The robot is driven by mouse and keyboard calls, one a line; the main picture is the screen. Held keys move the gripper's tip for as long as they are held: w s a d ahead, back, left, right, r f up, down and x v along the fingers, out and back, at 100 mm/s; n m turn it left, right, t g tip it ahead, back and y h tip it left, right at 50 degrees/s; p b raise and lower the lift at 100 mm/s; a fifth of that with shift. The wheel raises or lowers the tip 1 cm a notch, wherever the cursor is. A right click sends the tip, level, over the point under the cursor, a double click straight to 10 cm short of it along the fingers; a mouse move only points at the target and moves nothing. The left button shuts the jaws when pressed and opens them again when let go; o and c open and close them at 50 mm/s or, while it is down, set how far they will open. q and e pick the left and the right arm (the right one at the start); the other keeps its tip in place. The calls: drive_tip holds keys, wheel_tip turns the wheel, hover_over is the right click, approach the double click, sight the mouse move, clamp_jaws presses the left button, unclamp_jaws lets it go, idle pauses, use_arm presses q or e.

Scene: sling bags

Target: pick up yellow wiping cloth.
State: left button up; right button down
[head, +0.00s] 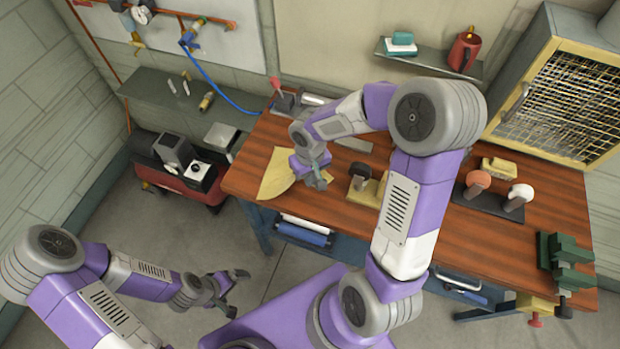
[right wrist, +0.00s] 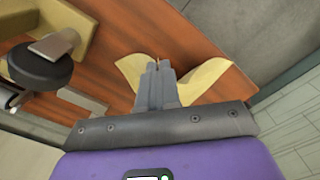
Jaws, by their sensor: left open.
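The yellow wiping cloth (head: 276,179) is at the left front part of the wooden workbench (head: 420,265). My right gripper (head: 318,182) is at the cloth's right side, low over the bench. In the right wrist view its fingers (right wrist: 158,82) are together, and the cloth (right wrist: 207,80) spreads out on both sides of them in a bent V shape, pinched at the middle. The fingers hide the cloth's middle. My left gripper (head: 235,288) is open and empty, over the floor in front of the bench.
A black-knobbed tool (head: 358,178) on a yellowish block stands just right of my right gripper. A dark rack (head: 488,200) with two rounded tools and a yellow sponge (head: 499,167) are farther right. A green vise (head: 565,262) is at the right edge.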

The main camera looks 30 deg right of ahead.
drive_tip(key=shift+r, duration=0.2)
wheel_tip(320, 180, up, 18)
drive_tip(key=p, duration=1.1)
drive_tip(key=shift+p, duration=0.4)
drive_tip(key=shift+s, duration=0.1)
